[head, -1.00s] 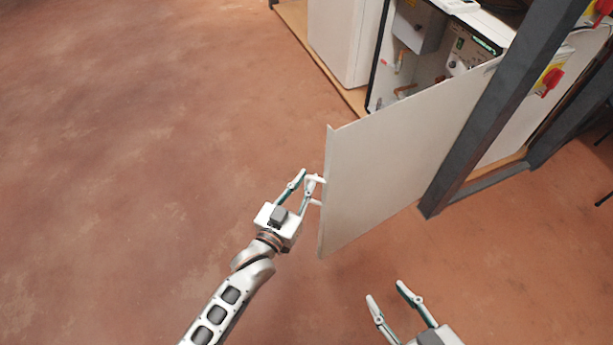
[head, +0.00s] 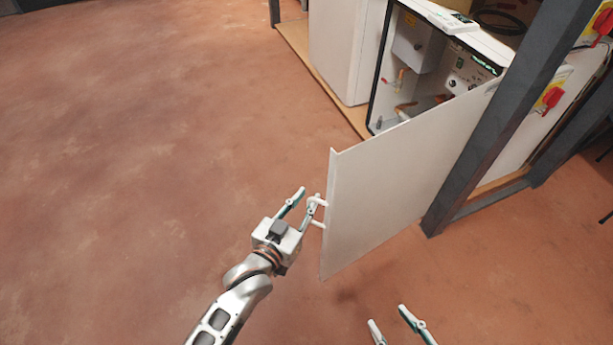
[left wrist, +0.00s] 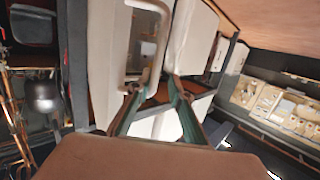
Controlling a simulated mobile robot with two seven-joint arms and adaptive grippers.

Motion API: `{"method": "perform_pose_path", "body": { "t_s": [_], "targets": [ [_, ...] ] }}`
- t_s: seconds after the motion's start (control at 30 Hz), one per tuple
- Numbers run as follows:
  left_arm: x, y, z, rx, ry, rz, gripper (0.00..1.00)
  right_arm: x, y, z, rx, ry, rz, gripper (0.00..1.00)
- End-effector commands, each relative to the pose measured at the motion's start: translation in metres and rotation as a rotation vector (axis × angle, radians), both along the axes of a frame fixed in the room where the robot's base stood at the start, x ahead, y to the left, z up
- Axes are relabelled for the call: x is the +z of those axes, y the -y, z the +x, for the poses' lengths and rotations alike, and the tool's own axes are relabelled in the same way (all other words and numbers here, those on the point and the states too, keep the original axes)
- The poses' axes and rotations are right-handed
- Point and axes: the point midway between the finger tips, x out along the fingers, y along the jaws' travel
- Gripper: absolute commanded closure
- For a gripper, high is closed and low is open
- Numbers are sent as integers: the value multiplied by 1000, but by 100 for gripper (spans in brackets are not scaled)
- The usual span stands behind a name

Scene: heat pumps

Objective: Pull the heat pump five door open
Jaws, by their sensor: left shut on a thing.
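The heat pump door (head: 395,185) is a flat white panel, swung wide out from the open cabinet (head: 440,55). Its white handle (head: 317,225) shows as short posts at the panel's free edge and as a pale loop in the left wrist view (left wrist: 166,12). My left gripper (head: 308,196) is at this edge, shut on the handle; the exact finger contact is small in the head view. My right gripper (head: 388,318) is open and empty near the bottom edge, below the door; only its fingers show.
A dark steel post (head: 505,120) stands right of the door, close to it. A white unit (head: 345,45) is left of the open cabinet. Red switches (head: 552,97) are on the right. The brown floor (head: 150,150) at left is clear.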

Motion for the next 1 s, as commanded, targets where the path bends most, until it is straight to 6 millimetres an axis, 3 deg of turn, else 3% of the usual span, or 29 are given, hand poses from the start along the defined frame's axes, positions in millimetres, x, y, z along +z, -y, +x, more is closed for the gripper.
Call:
{"method": "perform_pose_path", "body": {
  "t_s": [0.03,0.07,1.0],
  "targets": [
    [103,4,18,4,152,-95,86,12,0,6,0,23,0,60],
    [27,2,9,3,33,-19,86,11,0,6,1,21,0,60],
    [15,24,-49,-4,17,-15,86,28,0,14,1,53,0,60]
  ]
}}
